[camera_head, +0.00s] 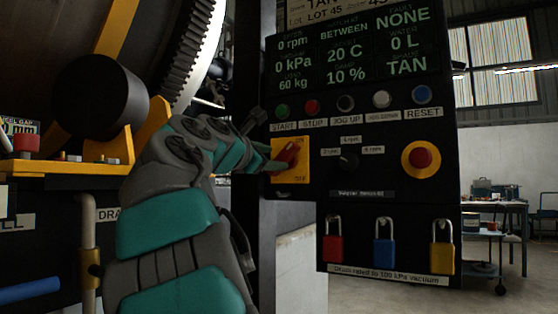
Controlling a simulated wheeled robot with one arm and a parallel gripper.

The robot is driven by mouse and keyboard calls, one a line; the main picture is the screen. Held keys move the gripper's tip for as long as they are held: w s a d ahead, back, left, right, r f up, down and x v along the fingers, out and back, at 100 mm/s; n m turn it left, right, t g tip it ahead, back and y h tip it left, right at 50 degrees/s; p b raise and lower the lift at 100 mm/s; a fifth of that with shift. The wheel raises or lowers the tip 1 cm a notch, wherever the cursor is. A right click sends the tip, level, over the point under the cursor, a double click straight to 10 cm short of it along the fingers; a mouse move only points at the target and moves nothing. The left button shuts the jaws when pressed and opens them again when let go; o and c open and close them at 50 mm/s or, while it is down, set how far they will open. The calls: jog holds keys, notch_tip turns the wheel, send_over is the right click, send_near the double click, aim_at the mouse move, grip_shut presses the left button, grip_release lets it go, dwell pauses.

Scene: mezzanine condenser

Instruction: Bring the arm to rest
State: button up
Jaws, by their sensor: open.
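My gripper (272,158) is at the end of my grey and teal arm, which reaches up from the lower left. It is at the left edge of the black control panel (380,215). Its teal fingertips are beside the red rotary switch (289,155) on its yellow plate, marked ON and OFF. The fingers partly overlap the plate's left side in the picture. I cannot tell whether they touch the switch. The red handle is tilted, with its upper end to the right.
The panel has a screen (350,52), a button row, a yellow-ringed red emergency stop (421,159) and hanging red (333,248), blue (384,252) and yellow (442,258) padlocks. A large drum (50,40) with a toothed ring is at left. Open floor and a workbench (500,207) are at right.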

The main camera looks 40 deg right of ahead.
jog(key=shift+v, duration=1.25)
jog(key=shift+f, duration=0.1)
